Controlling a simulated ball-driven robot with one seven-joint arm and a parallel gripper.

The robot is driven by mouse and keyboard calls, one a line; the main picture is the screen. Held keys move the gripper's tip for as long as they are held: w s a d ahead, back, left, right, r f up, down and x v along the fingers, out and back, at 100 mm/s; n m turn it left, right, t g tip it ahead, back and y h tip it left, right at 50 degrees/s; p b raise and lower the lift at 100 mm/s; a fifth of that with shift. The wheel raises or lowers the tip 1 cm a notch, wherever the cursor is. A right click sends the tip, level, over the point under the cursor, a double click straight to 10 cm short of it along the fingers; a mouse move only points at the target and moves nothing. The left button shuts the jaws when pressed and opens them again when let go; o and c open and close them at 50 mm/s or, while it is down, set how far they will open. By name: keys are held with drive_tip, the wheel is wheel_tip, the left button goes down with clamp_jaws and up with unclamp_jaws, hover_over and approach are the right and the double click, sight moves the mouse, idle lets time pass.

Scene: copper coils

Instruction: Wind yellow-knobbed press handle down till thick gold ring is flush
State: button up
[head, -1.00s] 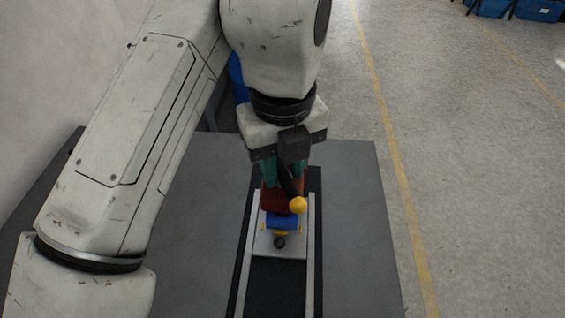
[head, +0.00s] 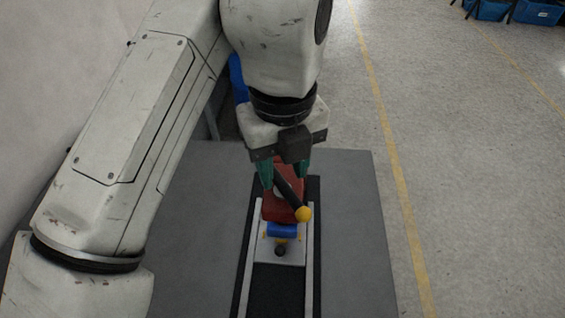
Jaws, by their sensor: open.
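The press handle is a dark bar (head: 288,187) with a yellow knob (head: 303,214) at its lower right end. It slants down to the right across a red press body (head: 276,207). Below the red body is a blue part (head: 283,229) with small yellow bits at its sides, on a light plate (head: 292,253) with a dark round knob (head: 280,250). My gripper (head: 284,178) points down over the top of the press, its green fingers apart on either side of the upper handle. I cannot tell whether they touch it. I cannot make out the thick gold ring clearly.
The press sits on a dark track with light rails (head: 312,270) on a grey table (head: 358,230). The table is clear to the right. My arm covers much of the left side. A yellow floor line (head: 388,150) and blue bins (head: 536,13) lie beyond.

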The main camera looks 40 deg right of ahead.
drive_tip(key=shift+r+p, duration=1.5)
drive_tip(key=shift+r, duration=0.45)
